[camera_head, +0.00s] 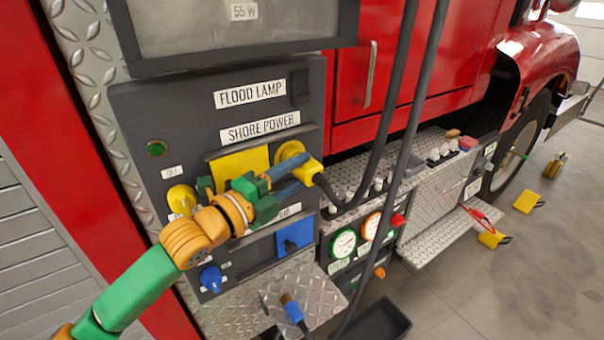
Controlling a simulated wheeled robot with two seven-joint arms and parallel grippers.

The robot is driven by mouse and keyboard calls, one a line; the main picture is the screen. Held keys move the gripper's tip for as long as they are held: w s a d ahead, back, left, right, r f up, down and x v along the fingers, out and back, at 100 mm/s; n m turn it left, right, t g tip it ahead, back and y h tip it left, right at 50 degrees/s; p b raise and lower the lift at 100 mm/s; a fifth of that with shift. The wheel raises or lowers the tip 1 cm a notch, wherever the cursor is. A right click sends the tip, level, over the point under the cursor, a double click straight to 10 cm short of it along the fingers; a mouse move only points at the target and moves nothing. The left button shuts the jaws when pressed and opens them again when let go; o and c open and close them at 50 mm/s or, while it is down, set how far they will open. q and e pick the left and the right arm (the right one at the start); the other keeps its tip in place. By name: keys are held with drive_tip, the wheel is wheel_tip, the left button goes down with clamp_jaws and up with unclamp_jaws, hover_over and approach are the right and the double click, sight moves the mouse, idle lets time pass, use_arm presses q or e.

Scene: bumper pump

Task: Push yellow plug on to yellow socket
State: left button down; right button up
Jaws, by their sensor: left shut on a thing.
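The yellow plug (309,171) is at the end of a thick black cable, in front of the dark panel below the "SHORE POWER" label. My left gripper (288,178) reaches in from the left and is shut on the plug. The round yellow socket (290,149) shows just above and behind the plug, with a square yellow cover (240,164) to its left. The plug overlaps the socket's lower right in this view; I cannot tell whether they touch. The fingers hide part of the plug. My right gripper is not in view.
A yellow knob (181,198) and blue knob (210,278) stick out at the panel's left. A blue cover (295,237) is below the plug. A blue plug (293,310) is by the tread-plate step. Black cables hang at the right, before the gauges (343,243).

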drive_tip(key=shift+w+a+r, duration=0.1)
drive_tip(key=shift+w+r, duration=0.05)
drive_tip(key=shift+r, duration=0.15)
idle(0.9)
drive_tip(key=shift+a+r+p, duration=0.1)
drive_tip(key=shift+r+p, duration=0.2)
drive_tip(key=shift+p, duration=0.2)
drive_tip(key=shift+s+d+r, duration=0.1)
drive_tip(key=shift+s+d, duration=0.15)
idle(1.1)
idle(0.5)
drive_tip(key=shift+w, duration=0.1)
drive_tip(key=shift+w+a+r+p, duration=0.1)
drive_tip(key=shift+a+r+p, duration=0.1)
drive_tip(key=shift+p, duration=0.1)
idle(0.5)
